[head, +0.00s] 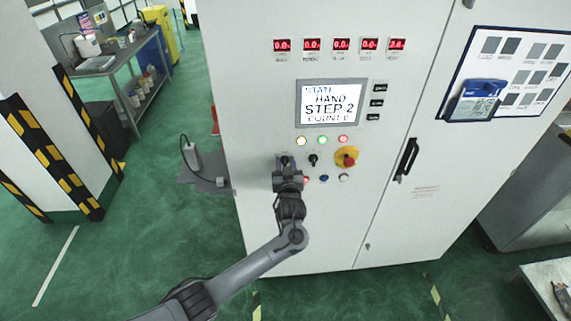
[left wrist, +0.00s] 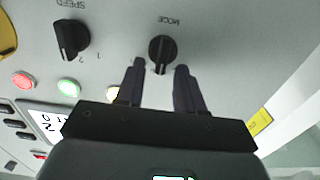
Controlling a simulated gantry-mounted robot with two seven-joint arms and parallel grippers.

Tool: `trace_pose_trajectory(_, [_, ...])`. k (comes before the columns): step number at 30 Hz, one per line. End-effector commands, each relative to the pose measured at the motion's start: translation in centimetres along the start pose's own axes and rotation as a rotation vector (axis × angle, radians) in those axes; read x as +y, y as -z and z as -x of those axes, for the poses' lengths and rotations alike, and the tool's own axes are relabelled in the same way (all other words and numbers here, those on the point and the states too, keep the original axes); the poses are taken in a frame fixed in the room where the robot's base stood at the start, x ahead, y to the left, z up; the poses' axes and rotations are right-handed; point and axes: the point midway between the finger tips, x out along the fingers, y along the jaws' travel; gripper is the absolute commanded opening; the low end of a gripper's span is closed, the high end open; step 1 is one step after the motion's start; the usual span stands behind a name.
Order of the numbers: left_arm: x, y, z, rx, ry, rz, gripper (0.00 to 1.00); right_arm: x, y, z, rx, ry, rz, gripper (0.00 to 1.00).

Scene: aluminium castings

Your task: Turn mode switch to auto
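The mode switch (left wrist: 162,50) is a black rotary knob under the label MODE, seen upside down in the left wrist view. Its pointer ridge runs roughly up and down in that picture. My left gripper (left wrist: 160,67) is open, with one finger on each side of the knob's near end; I cannot tell whether they touch it. In the head view my left gripper (head: 286,165) is at the cabinet front and mostly hides the switch. The panel screen (head: 330,103) reads STATE HAND, STEP 2, COUNT 0. My right gripper is in neither view.
The SPEED knob (head: 314,159) sits right of the mode switch, then the red emergency stop (head: 346,157) on yellow. Lit lamps (head: 322,140) are above and push buttons (head: 324,179) below. A black door handle (head: 406,159) is farther right.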

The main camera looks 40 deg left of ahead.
Motion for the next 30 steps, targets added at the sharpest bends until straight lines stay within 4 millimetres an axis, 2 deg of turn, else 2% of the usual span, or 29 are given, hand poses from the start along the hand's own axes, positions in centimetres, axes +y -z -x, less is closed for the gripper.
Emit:
trace_pose_trajectory(6, [-0.01,-0.03,-0.01,0.000,0.000,0.000,0.37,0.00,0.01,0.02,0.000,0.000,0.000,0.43])
trace_pose_trajectory(12, [0.00,-0.03,0.01,0.000,0.000,0.000,0.07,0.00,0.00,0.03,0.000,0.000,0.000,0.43])
trace_pose_trajectory(14, [0.00,-0.04,0.01,0.000,0.000,0.000,0.00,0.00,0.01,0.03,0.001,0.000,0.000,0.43])
trace_pose_trajectory(23, [0.03,-0.01,0.03,-0.001,0.000,-0.011,0.00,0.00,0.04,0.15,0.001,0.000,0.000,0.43])
trace_pose_trajectory(30, [0.22,0.12,0.04,-0.001,0.000,-0.098,0.00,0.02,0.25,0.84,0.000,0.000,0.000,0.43])
